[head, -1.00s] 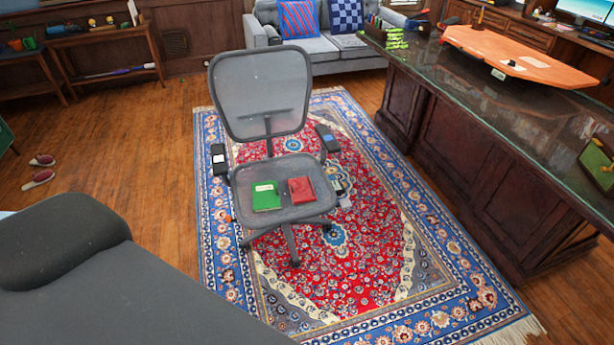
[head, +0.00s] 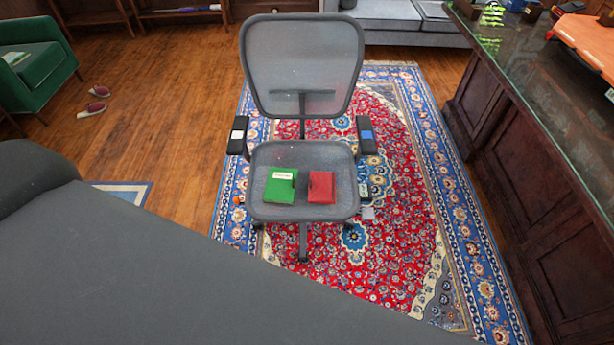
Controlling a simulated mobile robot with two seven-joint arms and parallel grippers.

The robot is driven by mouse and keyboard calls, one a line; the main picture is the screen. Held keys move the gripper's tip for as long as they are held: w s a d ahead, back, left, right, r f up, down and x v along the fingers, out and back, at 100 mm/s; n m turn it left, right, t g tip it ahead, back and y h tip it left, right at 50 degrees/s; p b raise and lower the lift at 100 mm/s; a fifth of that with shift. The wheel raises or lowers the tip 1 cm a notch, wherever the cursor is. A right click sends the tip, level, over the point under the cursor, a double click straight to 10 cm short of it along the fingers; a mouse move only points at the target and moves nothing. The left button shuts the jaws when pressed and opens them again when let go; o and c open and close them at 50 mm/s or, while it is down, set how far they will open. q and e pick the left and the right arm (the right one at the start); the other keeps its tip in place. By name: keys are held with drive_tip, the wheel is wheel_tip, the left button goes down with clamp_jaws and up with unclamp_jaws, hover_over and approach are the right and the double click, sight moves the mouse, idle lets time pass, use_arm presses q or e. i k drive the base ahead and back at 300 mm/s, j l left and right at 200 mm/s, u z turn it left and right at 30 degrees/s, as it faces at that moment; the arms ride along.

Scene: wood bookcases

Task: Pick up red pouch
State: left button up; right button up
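A red pouch (head: 321,187) lies on the seat of a grey mesh office chair (head: 304,208). A green item (head: 281,186) with a pale label lies just left of it on the same seat. The chair faces me, with its backrest (head: 302,65) on the far side and an armrest on each side of the seat. Nothing covers the pouch from above. Neither of my grippers shows in the head view.
A large dark grey padded surface (head: 170,270) fills the lower left, between me and the chair. A dark wood desk (head: 530,190) stands at the right, a green armchair (head: 38,68) at the far left. Patterned rug (head: 390,270) lies under the chair; open wood floor lies left.

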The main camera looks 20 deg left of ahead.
sight(321, 189)
drive_tip(key=i+l+u, duration=0.8)
drive_tip(key=l, duration=0.25)
